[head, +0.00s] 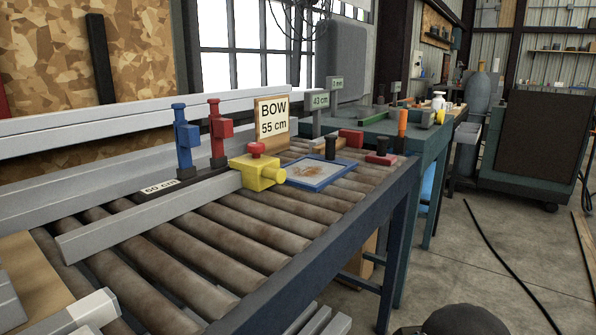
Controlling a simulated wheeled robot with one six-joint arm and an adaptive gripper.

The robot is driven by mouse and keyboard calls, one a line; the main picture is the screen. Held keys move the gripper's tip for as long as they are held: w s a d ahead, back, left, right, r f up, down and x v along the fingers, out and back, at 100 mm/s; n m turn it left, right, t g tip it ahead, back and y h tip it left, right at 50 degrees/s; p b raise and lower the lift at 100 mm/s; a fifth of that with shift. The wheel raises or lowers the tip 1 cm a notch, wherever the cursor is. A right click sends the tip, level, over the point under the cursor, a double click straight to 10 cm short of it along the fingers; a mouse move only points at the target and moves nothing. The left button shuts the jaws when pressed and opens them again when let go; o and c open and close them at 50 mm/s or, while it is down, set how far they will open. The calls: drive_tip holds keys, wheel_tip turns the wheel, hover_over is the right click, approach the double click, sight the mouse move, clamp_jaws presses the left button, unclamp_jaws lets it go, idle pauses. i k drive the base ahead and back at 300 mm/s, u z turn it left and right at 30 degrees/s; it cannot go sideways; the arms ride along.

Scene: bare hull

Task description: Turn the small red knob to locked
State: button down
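A small red knob (256,149) sits on top of a yellow block (257,173) with a short round stub on its right side. The yellow block is at the end of a grey bar on the roller table (206,239). I cannot read any locked mark or the knob's turn position at this size. Two upright clamp-like posts, one blue (186,138) and one red (218,133), stand just left of it on a dark strip labelled "60 cm". My gripper is not in view.
A "BOW 55 cm" sign (272,118) stands behind the yellow block. A blue-framed tray (296,184) lies to its right, near a red block with a dark top (381,157). A green bench (428,150) adjoins. Open floor (500,250) lies right; a cable crosses it.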

sight(256, 149)
drive_tip(key=z, duration=0.05)
drive_tip(key=k, duration=0.6)
drive_tip(key=z, duration=0.55)
drive_tip(key=i, duration=1.2)
drive_tip(key=u, duration=2.8)
